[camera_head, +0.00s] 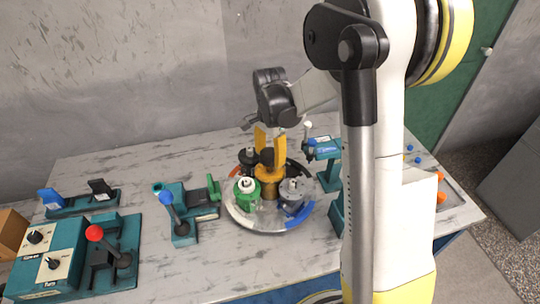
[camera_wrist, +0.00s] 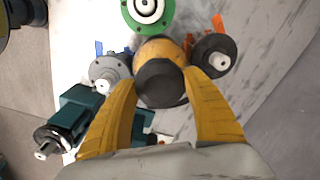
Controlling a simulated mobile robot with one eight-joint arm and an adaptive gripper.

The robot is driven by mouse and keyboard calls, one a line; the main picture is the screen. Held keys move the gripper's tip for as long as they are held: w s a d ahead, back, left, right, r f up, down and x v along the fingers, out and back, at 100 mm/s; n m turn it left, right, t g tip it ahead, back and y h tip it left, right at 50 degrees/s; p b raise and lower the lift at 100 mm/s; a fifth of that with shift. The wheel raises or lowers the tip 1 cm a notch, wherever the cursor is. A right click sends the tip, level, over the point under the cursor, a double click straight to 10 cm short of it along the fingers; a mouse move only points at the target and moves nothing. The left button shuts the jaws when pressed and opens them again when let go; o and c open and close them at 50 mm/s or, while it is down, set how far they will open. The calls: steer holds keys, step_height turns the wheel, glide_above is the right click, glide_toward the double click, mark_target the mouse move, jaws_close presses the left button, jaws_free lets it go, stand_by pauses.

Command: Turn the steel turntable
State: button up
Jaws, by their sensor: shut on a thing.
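The steel turntable (camera_head: 236,212) is a round plate on the table in the head view, with red, white and blue marks on its rim. A yellow-orange post with a black top (camera_head: 268,175) stands at its middle. My gripper (camera_head: 269,150) is above the turntable, its yellow fingers pointing down. In the wrist view the fingers (camera_wrist: 160,100) are shut on the post's black knob (camera_wrist: 160,82), one at each side. A green part (camera_head: 246,192), a grey part (camera_head: 291,196) and a black part (camera_head: 248,158) stand around the post. The turntable's far side is partly hidden.
A teal fixture with a blue-knobbed lever (camera_head: 180,215) stands left of the turntable. A control box (camera_head: 45,255) and a red-knobbed lever (camera_head: 95,234) are farther left. A teal device (camera_head: 325,150) stands close on the right, partly behind my arm. Bare table lies in front.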

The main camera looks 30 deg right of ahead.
steer(key=shift+m+b, duration=0.3)
steer(key=shift+m, duration=2.6)
steer(key=o, duration=1.4)
step_height(320, 180, up, 12)
